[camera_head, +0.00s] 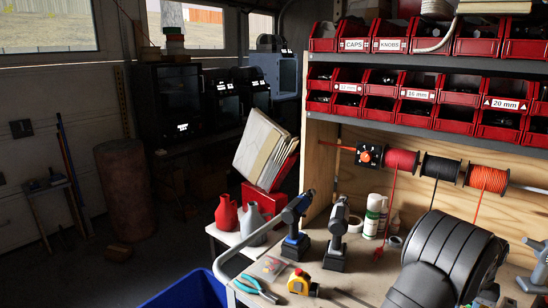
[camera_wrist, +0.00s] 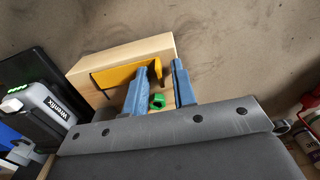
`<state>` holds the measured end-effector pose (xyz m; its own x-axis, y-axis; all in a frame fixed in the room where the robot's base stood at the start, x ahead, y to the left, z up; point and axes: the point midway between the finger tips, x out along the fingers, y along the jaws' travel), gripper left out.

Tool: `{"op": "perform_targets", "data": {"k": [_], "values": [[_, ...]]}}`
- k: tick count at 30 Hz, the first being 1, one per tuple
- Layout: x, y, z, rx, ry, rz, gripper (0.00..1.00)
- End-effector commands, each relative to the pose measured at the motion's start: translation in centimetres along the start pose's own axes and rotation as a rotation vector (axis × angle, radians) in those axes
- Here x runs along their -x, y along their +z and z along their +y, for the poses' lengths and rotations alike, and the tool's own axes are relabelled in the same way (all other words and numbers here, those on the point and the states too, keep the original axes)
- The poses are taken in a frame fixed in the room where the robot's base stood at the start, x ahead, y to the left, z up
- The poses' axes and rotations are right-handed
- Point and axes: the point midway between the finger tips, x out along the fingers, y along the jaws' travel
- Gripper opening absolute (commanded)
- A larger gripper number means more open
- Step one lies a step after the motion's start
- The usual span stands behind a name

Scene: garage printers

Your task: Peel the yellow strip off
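In the wrist view a pale wooden block (camera_wrist: 120,57) lies on the brown surface, with the yellow strip (camera_wrist: 112,76) across it. The strip's right end bends down into a short hooked flap. My gripper (camera_wrist: 160,66) has two blue fingers, apart from each other. The left finger passes in front of the strip, and the flap shows between the fingertips, nearer the left one. I cannot tell whether either finger touches it. A small green piece (camera_wrist: 157,101) shows between the fingers, lower down. In the head view neither gripper fingers, block nor strip can be seen; my dark arm hides part of the bench.
A grey tool battery with green lights (camera_wrist: 38,106) stands close left of the block. Bottles (camera_wrist: 309,112) are at the right edge. In the head view, a yellow tape measure (camera_head: 300,283), pliers (camera_head: 256,289) and drills (camera_head: 337,235) occupy the bench's left part.

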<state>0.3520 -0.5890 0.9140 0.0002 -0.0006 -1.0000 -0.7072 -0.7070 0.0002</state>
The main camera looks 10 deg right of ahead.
Motion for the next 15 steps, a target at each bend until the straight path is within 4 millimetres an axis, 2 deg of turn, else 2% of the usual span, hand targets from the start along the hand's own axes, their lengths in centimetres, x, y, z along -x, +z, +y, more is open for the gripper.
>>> {"op": "perform_targets", "data": {"k": [2, 6, 15], "values": [[0.00, 0.00, 0.00, 0.000, 0.000, 0.000, 0.25], [0.01, 0.01, 0.00, 0.000, 0.000, 0.000, 0.00], [0.07, 0.00, 0.00, 0.000, 0.000, 0.000, 0.00]]}}
